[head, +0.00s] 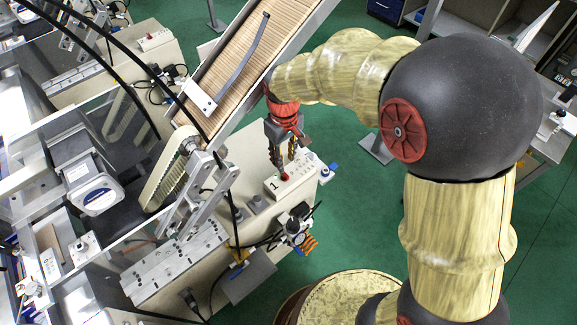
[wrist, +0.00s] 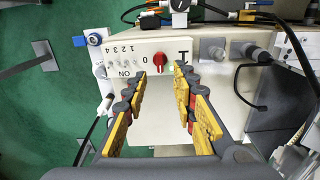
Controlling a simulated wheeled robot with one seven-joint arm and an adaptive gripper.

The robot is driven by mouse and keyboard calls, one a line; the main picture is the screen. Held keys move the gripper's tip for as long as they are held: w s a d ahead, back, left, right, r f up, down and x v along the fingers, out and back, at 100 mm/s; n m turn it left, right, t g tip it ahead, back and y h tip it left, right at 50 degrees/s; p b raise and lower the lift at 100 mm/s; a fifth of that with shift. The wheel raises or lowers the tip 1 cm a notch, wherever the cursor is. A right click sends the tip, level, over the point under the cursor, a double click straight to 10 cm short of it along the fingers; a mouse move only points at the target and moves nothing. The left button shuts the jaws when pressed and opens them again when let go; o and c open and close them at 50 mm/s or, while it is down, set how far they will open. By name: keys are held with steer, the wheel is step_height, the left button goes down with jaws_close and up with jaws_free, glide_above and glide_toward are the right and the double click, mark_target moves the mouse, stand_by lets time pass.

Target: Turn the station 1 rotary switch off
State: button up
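The station 1 rotary switch is a small red knob (wrist: 159,60) on a white control box (wrist: 128,48). The wrist view shows the box upside down, with a large "1", a "0" beside the knob, and a row of small toggles marked 1 to 4 and "ON". In the head view, the red knob (head: 285,177) is on the box (head: 300,179), just below my gripper (head: 284,164). My gripper (wrist: 161,73) is open, its yellow and red fingers on either side of the knob in the picture. I cannot tell whether they touch it. The knob's exact setting is unclear.
A conveyor (head: 225,60) rises behind my gripper. Black cables (head: 235,205) hang nearby. Green floor (head: 345,215) is open to the right.

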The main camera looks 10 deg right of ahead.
mark_target(285, 173)
step_height(285, 173, down, 8)
steer(key=b, duration=0.2)
steer(key=shift+r+b, duration=0.15)
steer(key=shift+b, duration=0.2)
jaws_close()
stand_by(0.4)
